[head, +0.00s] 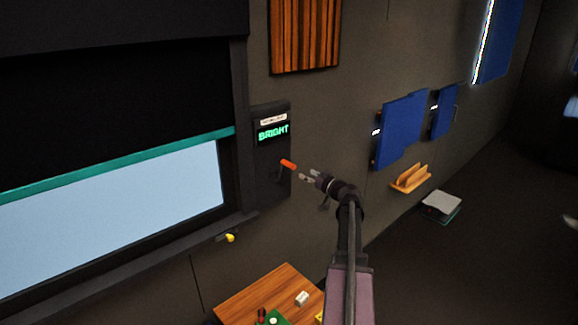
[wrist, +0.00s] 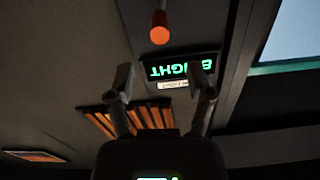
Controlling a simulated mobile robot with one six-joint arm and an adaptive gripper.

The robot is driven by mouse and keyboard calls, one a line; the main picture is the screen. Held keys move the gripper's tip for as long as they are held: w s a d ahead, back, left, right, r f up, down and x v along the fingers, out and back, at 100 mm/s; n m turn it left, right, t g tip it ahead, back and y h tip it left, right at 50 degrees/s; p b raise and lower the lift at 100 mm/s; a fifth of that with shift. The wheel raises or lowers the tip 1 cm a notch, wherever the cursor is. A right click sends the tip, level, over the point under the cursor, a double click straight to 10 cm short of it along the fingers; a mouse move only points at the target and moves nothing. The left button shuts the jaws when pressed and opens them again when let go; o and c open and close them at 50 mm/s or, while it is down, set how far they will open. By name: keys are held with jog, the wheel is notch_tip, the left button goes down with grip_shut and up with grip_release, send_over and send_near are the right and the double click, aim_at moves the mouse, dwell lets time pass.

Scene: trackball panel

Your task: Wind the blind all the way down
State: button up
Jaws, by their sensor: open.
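The black blind (head: 110,100) covers the upper part of the window in the head view, with a teal bottom bar (head: 120,165) slanting across it. Pale blue glass (head: 130,215) shows below the bar. A dark control panel (head: 268,190) beside the window has a green display reading BRIGHT (head: 273,132) and an orange handle knob (head: 288,164). My gripper (head: 306,176) is open and empty, just right of the knob and apart from it. In the wrist view the orange knob (wrist: 159,34) is beyond the open fingertips (wrist: 163,82); the display appears upside down.
A wooden table (head: 250,292) with small objects stands below the panel. A yellow knob (head: 230,238) sticks out under the sill. Blue panels (head: 402,130) and a wooden wall holder (head: 411,178) are to the right. Floor at the right is largely clear.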

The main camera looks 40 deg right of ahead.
aim_at(289, 165)
jog(key=w, duration=1)
jog(key=shift+w, duration=0.4)
grip_shut()
